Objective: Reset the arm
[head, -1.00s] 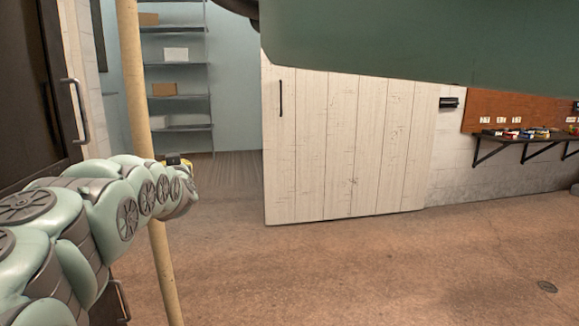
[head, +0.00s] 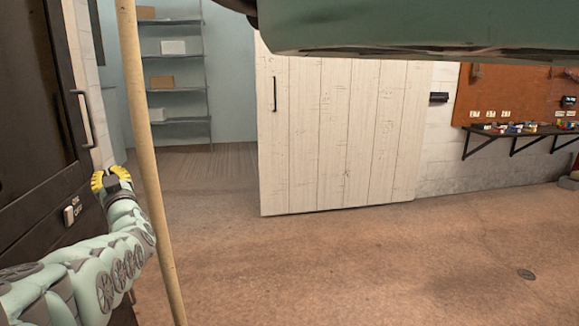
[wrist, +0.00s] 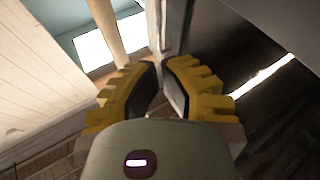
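My gripper (head: 110,178) is at the left of the head view, at the end of my pale green arm, with yellow fingers pointing away from me. It appears in front of the dark cabinet (head: 35,120) and left of the wooden pole (head: 145,150). In the wrist view the two ridged yellow fingers (wrist: 160,80) stand apart with a gap between their dark pads, narrower toward the tips. Nothing is seen between them.
A white plank door (head: 335,135) stands at the centre, beside shelving (head: 180,90) with boxes. A green panel (head: 420,30) hangs across the top. A wall shelf (head: 515,132) holds small items at right.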

